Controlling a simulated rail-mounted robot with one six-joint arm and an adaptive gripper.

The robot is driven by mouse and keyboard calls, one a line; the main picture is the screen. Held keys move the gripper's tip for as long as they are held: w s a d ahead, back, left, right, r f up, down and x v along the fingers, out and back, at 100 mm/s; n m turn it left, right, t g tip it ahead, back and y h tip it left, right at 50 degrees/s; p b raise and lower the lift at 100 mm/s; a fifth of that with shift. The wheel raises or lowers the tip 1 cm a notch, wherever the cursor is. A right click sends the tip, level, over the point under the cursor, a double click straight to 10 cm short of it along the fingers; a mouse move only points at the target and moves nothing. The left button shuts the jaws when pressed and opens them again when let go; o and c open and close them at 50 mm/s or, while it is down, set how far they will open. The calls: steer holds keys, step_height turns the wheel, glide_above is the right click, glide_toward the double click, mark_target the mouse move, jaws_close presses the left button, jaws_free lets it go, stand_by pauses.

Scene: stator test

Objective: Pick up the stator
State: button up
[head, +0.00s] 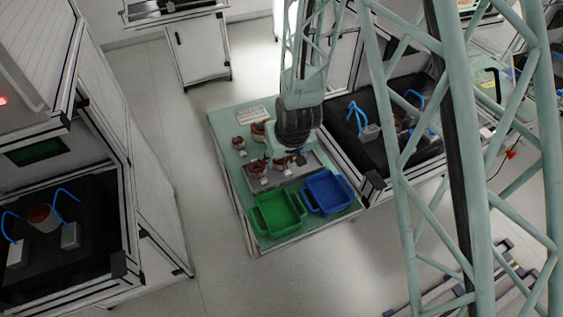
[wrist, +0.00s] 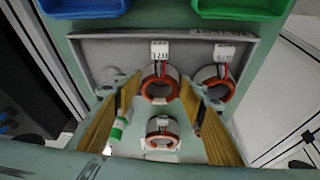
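Several ring-shaped stators with orange-brown copper windings and white connectors are on the green table. In the wrist view, one stator (wrist: 174,84) lies in the grey tray, framed between my fingertips. A second stator (wrist: 232,90) lies right of it in the tray, and a third (wrist: 161,147) sits nearer, outside the tray. My gripper (wrist: 160,82) is open, its yellowish fingers on both sides of the middle stator; no contact shows and the height gap is unclear. In the head view, my arm hides part of the tray; a stator (head: 257,168) shows left of my gripper.
The green bin (head: 280,226) and the blue bin (head: 346,209) stand at the table's front, beyond the tray (wrist: 95,44) in the wrist view. A green-and-white cylinder (wrist: 119,127) is beside my left finger. Machine enclosures flank the table; the floor left of it is clear.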

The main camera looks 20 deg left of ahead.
stand_by(0.4)
steer(key=c, duration=0.7)
steer(key=shift+r, duration=0.15)
